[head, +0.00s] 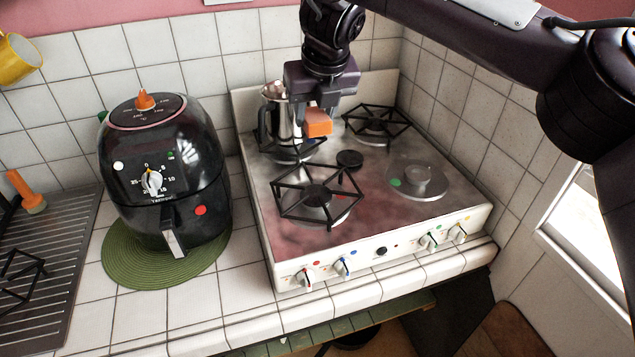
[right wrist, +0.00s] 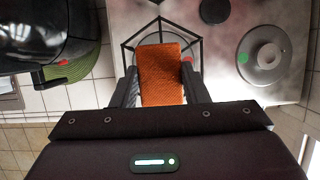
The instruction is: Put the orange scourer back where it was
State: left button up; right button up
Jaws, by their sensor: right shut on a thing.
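The orange scourer (head: 318,122) is a small block held in the air above the stove, in front of the metal pot at the back left of the stove. My right gripper (head: 317,105) points down and is shut on it. In the right wrist view the scourer (right wrist: 162,74) sits between the two dark fingers (right wrist: 163,88), over a black burner grate. My left gripper is in neither view.
The stove (head: 385,230) has black grates at front left (head: 318,195) and back right (head: 377,122). A metal pot (head: 275,110) stands at back left. A black air fryer (head: 165,170) stands on a green mat (head: 120,262). A ribbed drainer (head: 50,290) lies far left.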

notch_tip(320, 180, down, 14)
jog(key=p, duration=0.3)
jog(key=shift+d+f, duration=0.1)
jog(key=shift+f, duration=0.05)
jog(key=shift+f, duration=0.1)
jog(key=shift+f, duration=0.25)
jog(key=o, duration=0.9)
